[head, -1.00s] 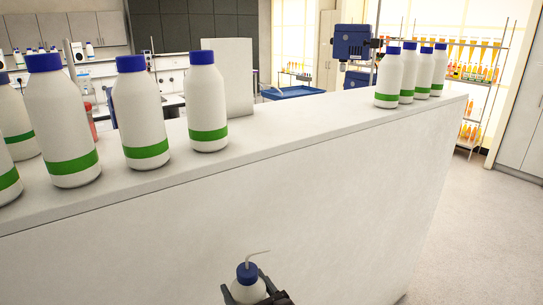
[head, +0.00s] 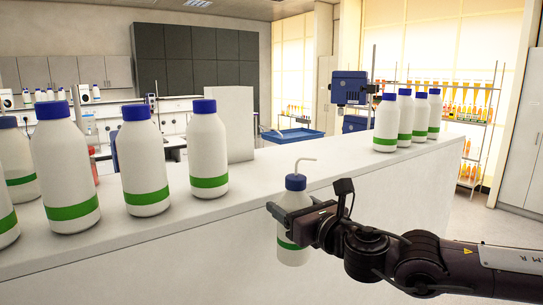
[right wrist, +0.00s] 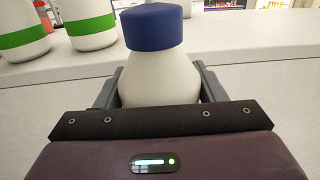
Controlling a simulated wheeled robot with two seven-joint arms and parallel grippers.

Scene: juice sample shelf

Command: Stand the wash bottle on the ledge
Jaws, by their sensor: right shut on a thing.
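The wash bottle (head: 293,252) is white with a blue cap, a bent spout and a green band. My right gripper (head: 285,213) is shut on it and holds it upright in front of the wall's face, its cap near the height of the ledge (head: 250,198). In the right wrist view the bottle (right wrist: 158,82) sits between the fingers (right wrist: 158,92), its lower part hidden by the gripper body. My left gripper is not in view.
Several larger white bottles with blue caps stand on the ledge at the left (head: 143,165), and several more at the far right (head: 387,125). Between the groups, the ledge top has a clear stretch. A pale upright panel (head: 234,118) stands behind it.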

